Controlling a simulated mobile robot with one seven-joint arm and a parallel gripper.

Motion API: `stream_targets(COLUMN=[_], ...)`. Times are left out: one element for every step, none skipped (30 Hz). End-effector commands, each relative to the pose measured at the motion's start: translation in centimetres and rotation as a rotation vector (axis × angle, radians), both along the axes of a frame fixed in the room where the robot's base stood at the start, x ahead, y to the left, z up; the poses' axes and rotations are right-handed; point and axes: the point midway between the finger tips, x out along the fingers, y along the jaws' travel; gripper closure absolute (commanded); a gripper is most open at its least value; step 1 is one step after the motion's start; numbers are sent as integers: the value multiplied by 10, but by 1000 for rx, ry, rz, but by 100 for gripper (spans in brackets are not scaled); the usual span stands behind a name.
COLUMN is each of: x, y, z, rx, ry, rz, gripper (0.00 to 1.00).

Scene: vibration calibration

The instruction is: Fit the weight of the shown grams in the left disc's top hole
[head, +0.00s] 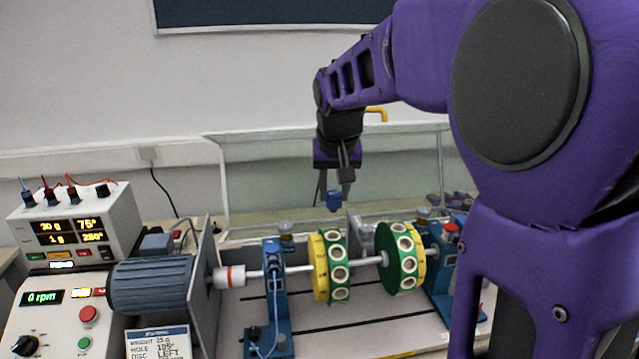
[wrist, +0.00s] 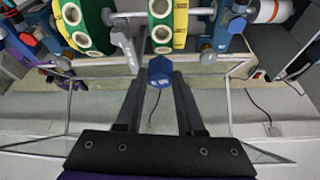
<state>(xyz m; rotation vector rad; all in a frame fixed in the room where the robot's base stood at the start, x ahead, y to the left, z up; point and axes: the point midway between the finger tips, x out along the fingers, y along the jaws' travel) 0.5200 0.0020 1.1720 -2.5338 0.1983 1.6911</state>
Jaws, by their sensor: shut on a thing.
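My gripper (head: 345,180) is shut on a blue weight (head: 334,201), held above and behind the discs, apart from them. In the wrist view the blue weight (wrist: 160,71) sits at the fingertips of my gripper (wrist: 158,84). The left disc (head: 320,268), yellow and green with pale-rimmed holes, is on the shaft; it also shows in the wrist view (wrist: 180,25). A card (head: 160,342) reads weight 25 g, hole 105°, disc left. The display (head: 70,232) reads 30 g at 75° and 1 g at 250°.
The right disc (head: 387,258) shares the shaft with the left one. Blue bearing stands (head: 274,300) flank the discs. A motor (head: 152,285) is at left; the speed display (head: 43,298) reads 0 rpm. A clear guard (head: 290,165) stands behind. Small dark pieces (head: 460,200) lie at back right.

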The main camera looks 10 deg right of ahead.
Motion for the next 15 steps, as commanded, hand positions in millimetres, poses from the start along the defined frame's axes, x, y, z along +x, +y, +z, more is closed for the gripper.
stream_targets(x=[0,0,0,0,0,0,0,0,0,0,0,0,0,0,0], y=[0,0,0,0,0,0,0,0,0,0,0,0,0,0,0], z=[-6,-8,-12,-14,-17,-21,-24,-28,-33,-36,-38,-41,-44,-45,-47], rx=[0,0,0,0,0,0,0,0,0,0,0,0,0,0,0], ry=[1,1,1,1,1,1,1,1,0,0,0,0,0,0,0], rz=[0,0,0,0,0,0,0,0,0,0,0,0,0,0,0], gripper=[100,100,100,100,100,100,100,100,100,100,100,100,100,100,100])
